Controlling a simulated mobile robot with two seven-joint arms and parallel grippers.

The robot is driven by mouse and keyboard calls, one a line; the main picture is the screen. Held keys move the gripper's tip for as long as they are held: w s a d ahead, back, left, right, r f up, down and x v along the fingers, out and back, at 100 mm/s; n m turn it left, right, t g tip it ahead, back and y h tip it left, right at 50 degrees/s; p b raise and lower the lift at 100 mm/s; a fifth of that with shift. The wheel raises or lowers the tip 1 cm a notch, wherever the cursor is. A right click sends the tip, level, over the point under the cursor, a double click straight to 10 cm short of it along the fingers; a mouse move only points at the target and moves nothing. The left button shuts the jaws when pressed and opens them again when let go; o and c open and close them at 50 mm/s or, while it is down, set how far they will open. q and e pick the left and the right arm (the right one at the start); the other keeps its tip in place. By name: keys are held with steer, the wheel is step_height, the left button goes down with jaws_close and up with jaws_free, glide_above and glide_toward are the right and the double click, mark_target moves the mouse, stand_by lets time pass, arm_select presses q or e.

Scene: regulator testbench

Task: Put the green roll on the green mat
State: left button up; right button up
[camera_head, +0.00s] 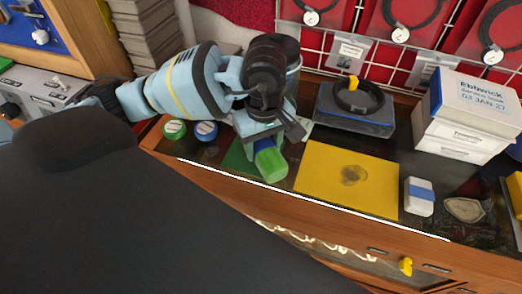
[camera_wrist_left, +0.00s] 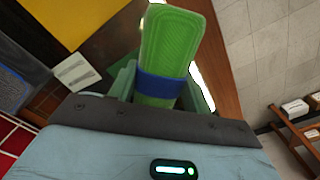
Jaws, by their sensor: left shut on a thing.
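The green roll (camera_head: 271,164), with a blue band around it, is held between the fingers of my left gripper (camera_head: 266,143). In the left wrist view the roll (camera_wrist_left: 172,45) sticks out from between the fingers, and the gripper (camera_wrist_left: 158,88) is shut on it at the blue band. The green mat (camera_head: 236,160) lies on the dark bench top, partly hidden by the gripper and the roll. The roll is over or beside the mat's right part; I cannot tell whether it touches it. My right gripper is not in view.
A yellow mat (camera_head: 318,184) with a dark stain lies just right of the roll. Green (camera_head: 174,129) and blue (camera_head: 206,130) round pieces stand left of the gripper. A box with a black ring (camera_head: 360,97) stands behind. The bench's white-lined front edge is close.

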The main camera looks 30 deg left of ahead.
mark_target(261, 153)
arm_select(q)
steer(key=f, duration=0.1)
steer(key=a+f, duration=0.1)
steer(key=shift+w+f, duration=0.15)
steer(key=shift+f, duration=0.6)
steer(key=shift+f, duration=0.15)
steer(key=o, duration=1.1)
step_height(261, 153, up, 12)
steer(key=shift+r+p, duration=0.15)
steer(key=shift+p, duration=0.2)
